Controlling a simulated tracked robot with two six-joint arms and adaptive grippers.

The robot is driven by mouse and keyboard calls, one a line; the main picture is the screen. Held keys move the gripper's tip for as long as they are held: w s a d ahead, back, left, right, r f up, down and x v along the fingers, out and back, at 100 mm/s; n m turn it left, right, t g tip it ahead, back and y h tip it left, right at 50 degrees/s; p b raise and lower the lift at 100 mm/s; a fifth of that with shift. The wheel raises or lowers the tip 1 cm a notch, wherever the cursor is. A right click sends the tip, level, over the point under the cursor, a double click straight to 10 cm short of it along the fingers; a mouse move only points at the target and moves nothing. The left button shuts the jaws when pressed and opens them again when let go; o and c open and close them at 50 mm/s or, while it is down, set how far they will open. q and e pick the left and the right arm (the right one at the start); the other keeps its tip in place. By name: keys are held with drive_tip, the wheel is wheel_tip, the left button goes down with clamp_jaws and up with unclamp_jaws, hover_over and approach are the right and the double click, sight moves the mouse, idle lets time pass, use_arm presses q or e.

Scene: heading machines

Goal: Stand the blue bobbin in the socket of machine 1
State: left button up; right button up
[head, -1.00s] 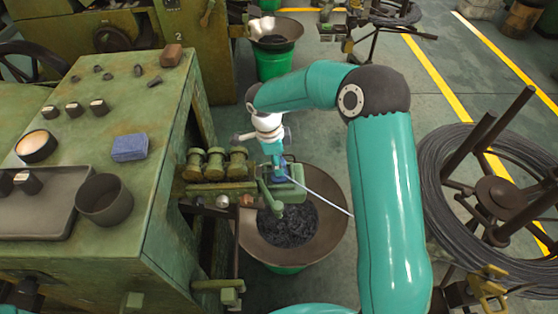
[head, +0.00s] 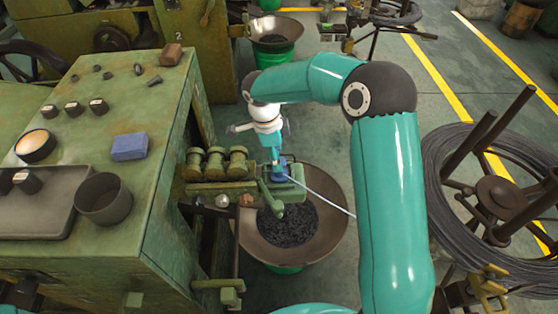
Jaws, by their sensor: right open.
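The blue bobbin (head: 279,177) shows as a small blue patch at the feed end of machine 1 (head: 135,215), on the green block (head: 292,186) above the wide bowl. It looks upright, but its lower part and the socket are too small and hidden to make out. My right gripper (head: 277,166) points down directly above the bobbin, with open fingers close to its top. I cannot tell whether they touch it.
A brown bowl (head: 335,235) of dark scrap stands below the block. A pale wire (head: 325,192) runs from the block toward my right arm. A large wire coil (head: 445,190) stands at right. A blue sponge (head: 129,146), dark cup (head: 104,199) and tray (head: 45,220) are on the machine top.

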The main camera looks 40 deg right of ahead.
wheel_tip(320, 180, up, 9)
drive_tip(key=a, duration=0.1)
drive_tip(key=shift+w+a, duration=0.15)
drive_tip(key=shift+w, duration=0.2)
idle(0.3)
